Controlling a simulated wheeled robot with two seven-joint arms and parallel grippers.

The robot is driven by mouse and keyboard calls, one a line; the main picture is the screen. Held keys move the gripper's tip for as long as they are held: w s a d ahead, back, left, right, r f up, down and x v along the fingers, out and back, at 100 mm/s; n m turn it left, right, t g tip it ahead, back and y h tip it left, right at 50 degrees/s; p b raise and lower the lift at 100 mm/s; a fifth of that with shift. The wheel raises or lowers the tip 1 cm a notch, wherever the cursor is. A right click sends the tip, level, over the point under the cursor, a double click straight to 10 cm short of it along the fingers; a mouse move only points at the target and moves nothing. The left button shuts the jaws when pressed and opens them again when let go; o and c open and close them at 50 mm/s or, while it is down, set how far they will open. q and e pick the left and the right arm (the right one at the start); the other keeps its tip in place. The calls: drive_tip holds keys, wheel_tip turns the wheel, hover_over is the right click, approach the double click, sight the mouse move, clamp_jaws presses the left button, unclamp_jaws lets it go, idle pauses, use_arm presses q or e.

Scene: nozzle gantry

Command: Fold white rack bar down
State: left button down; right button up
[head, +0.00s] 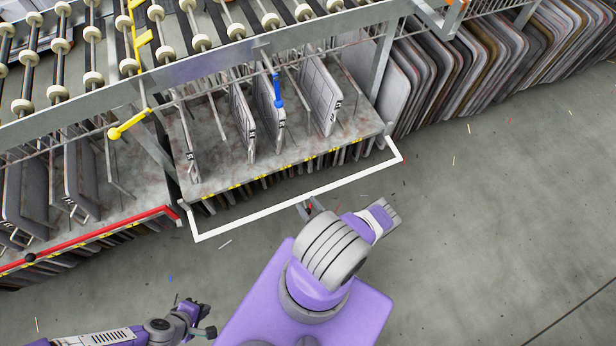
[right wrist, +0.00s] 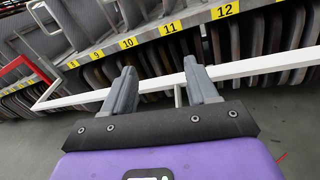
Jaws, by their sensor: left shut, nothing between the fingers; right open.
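The white rack bar (head: 300,199) is a wide U-shaped frame standing out from the front of the middle shelf (head: 225,165). Its long front rail runs parallel to the shelf edge, with a gap between them. My right gripper (head: 309,208) is at the middle of this rail, partly hidden by my wrist. In the right wrist view, the open gripper (right wrist: 160,68) has one finger on each side of a stretch of the bar (right wrist: 250,67). The fingers overlap the rail; I cannot tell whether they touch it. My left gripper (head: 207,331) is shut and empty, low at left, away from the rack.
A red bar (head: 95,240) lines the left shelf. Yellow (head: 128,125) and blue (head: 278,92) handles sit on the rack. Upright panels (head: 325,95) stand on the shelf, and a roller conveyor (head: 150,40) is above.

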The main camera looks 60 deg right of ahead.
wheel_tip(320, 180, up, 5)
drive_tip(key=shift+r+p, duration=0.2)
drive_tip(key=shift+p, duration=0.95)
